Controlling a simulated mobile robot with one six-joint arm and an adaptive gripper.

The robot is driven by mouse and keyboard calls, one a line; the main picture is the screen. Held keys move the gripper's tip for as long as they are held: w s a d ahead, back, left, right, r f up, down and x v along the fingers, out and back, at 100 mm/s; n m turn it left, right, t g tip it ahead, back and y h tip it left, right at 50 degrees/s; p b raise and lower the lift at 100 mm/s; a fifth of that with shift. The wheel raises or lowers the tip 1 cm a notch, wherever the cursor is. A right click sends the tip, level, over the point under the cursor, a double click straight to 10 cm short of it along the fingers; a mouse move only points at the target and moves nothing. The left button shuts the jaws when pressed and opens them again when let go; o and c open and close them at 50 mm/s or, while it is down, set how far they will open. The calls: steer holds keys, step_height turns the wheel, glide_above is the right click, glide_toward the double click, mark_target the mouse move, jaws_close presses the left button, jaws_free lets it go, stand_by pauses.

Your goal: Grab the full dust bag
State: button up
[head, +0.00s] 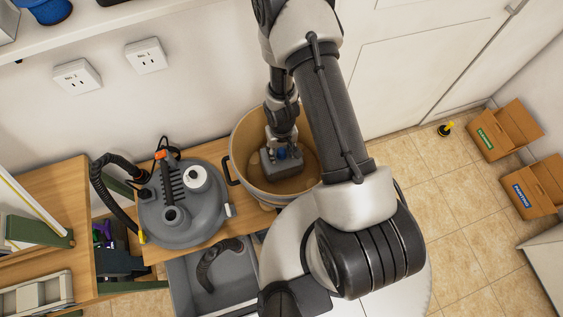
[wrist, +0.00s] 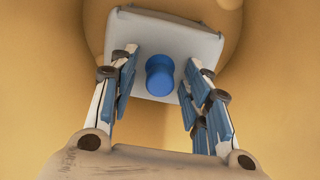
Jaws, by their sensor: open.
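The dust bag (head: 272,167) is a grey, box-shaped pack lying inside the open, tan-lined drum (head: 238,152). In the wrist view the bag (wrist: 185,42) looks pale grey, with a round blue collar (wrist: 160,78) standing out of its face. My gripper (wrist: 161,62) is open, with a finger on either side of the blue collar. No contact with the collar shows, and the gap in depth is hard to judge. In the head view my gripper (head: 283,150) reaches down into the drum, and the arm hides part of it.
The grey vacuum head (head: 190,225) with its black hose (head: 105,190) sits on the wooden bench left of the drum. A grey bin (head: 185,285) with a curved dark part is in front. Two cardboard boxes (head: 505,130) stand on the tiled floor at right.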

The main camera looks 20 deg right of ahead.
steer(key=shift+r, duration=0.1)
steer(key=shift+c, duration=0.6)
jaws_close()
stand_by(0.3)
